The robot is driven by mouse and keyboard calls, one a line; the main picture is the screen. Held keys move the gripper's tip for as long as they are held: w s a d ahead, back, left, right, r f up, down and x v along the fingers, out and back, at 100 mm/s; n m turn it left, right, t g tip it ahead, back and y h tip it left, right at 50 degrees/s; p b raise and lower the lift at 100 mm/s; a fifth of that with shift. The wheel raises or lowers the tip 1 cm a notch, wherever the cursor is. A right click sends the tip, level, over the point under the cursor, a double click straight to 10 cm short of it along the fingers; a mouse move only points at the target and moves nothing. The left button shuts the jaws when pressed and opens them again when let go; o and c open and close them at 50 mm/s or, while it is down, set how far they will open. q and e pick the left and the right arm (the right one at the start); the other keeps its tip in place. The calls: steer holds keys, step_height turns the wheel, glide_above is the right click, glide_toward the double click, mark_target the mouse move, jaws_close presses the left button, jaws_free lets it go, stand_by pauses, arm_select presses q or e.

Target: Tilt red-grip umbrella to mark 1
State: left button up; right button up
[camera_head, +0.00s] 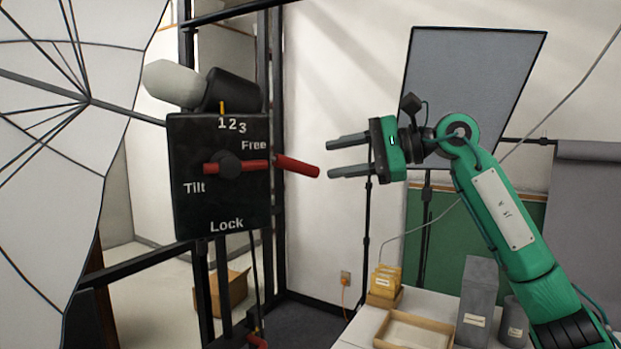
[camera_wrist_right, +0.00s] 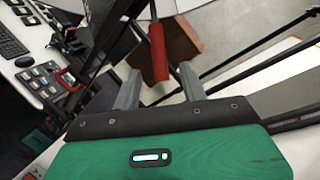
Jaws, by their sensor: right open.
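The white umbrella (camera_head: 45,140) with dark ribs fills the left of the head view. Beside it is a black control box (camera_head: 222,205) marked 1 2 3, Free, Tilt and Lock. A yellow pointer (camera_head: 222,107) stands just above the 1. The red grip (camera_head: 297,166) sticks out to the right from the box, on a red lever (camera_head: 240,167) lying roughly level. My right gripper (camera_head: 340,157) is open and empty, a little right of the red grip's end. In the right wrist view, the red grip (camera_wrist_right: 158,52) lies between and beyond the fingertips (camera_wrist_right: 160,84). My left gripper is not in view.
A dark upright frame (camera_head: 277,240) stands behind the box. A table at lower right holds a shallow wooden tray (camera_head: 412,331), yellow card boxes (camera_head: 384,282) and grey boxes (camera_head: 478,300). A cardboard box (camera_head: 234,288) sits on the floor. A grey panel (camera_head: 475,90) stands behind my right arm.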

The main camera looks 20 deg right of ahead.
steer(key=b+v, duration=0.1)
steer(key=v, duration=0.2)
steer(key=shift+s+d+r, duration=0.15)
steer(key=shift+s+d, duration=0.1)
steer(key=shift+d, duration=0.1)
